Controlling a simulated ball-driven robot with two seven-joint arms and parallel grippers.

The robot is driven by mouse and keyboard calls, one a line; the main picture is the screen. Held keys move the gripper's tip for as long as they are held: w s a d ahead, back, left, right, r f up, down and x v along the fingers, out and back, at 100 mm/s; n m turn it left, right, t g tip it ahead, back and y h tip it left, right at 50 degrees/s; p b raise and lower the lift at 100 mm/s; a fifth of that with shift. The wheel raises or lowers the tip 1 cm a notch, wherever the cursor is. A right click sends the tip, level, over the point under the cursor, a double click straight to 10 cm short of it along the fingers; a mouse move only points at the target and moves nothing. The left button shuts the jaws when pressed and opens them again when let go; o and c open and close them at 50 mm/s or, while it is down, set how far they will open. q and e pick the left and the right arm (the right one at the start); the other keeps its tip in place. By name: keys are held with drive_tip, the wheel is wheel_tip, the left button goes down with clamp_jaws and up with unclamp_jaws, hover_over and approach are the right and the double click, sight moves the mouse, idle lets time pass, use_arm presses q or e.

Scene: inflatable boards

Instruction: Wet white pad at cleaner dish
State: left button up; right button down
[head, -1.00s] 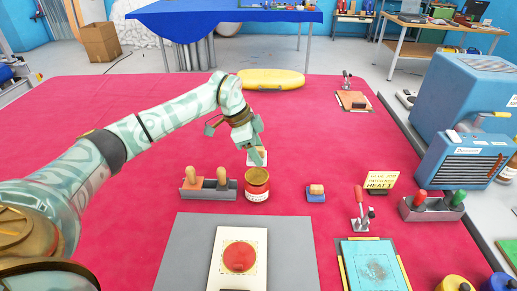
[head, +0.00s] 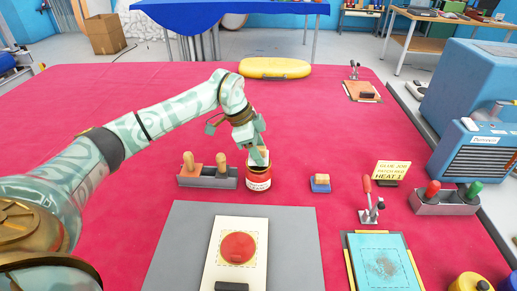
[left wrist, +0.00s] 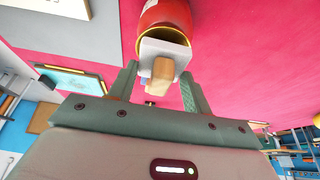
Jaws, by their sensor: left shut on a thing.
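My left gripper (head: 260,158) is shut on the wooden handle of the white pad (left wrist: 163,47). In the left wrist view the handle stands between the two fingers, and the pad's white plate lies across the mouth of the cleaner dish. The dish is a red round pot with a white label (head: 258,182); it also shows in the left wrist view (left wrist: 163,14). In the head view the fingers hide most of the pad at the dish's rim. I cannot tell whether the pad touches the liquid. My right gripper is not in view.
A grey holder (head: 207,181) with wooden-handled tools stands just left of the dish. A blue pad (head: 321,186) lies to the right. A board with a red disc (head: 230,262) is in front. A clamp (head: 369,208) and a teal board (head: 362,256) are front right.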

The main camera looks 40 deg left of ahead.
sight(265, 148)
use_arm(q)
drive_tip(key=shift+f, duration=0.15)
drive_tip(key=shift+f, duration=0.85)
idle(1.2)
wheel_tip(265, 148, up, 7)
drive_tip(key=p, duration=0.6)
drive_tip(key=shift+r, duration=0.2)
drive_tip(key=shift+f, duration=0.1)
drive_tip(key=shift+f, duration=0.1)
idle(0.4)
